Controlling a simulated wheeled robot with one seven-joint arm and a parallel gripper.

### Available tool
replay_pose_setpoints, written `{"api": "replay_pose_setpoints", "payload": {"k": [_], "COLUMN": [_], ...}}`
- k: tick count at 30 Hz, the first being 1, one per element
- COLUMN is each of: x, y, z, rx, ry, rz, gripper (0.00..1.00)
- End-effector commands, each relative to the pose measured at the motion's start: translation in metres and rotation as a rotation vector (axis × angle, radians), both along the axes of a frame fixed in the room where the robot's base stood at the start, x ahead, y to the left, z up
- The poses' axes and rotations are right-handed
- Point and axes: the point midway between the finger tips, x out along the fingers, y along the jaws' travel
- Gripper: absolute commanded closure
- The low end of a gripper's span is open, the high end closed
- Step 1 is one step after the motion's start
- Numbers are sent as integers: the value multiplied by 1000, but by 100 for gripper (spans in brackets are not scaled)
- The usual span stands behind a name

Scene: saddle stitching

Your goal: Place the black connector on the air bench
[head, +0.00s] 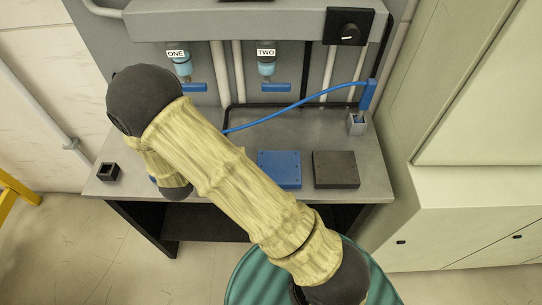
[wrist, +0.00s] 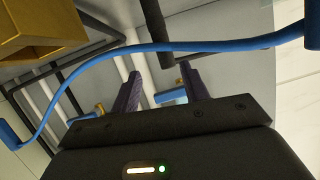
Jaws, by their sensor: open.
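The air bench (head: 230,190) is a grey bench against a panel. A small black square piece with a dark opening (head: 107,172) stands at its left end, and a flat black block (head: 336,169) lies at its right. I cannot tell if either is the black connector. In the head view my arm hides my gripper. In the wrist view my gripper (wrist: 160,86) shows two purple fingers spread apart, with no object clearly held. A blue bar (wrist: 172,97) shows between them, apparently beyond the fingertips.
A blue hose (head: 300,104) runs across the bench to a blue handle (head: 368,95) by a grey holder (head: 357,124); a blue hose also crosses the wrist view (wrist: 110,50). A blue block (head: 279,169) lies mid-bench. Valves ONE (head: 184,70) and TWO (head: 267,70) hang above.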

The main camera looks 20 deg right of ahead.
Motion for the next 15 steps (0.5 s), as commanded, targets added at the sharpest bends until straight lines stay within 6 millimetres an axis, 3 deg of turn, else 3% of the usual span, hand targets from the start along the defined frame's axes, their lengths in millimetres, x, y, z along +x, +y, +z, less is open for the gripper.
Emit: {"api": "replay_pose_setpoints", "payload": {"k": [4,8,11,15], "x": [3,-9,-27,-66], "y": [-26,-48,-67,-97], "z": [20,36,49,66], "rx": [89,141,163,165], "ry": [159,303,414,572], "rz": [56,122,173,237], "gripper": [55,55,55,55]}}
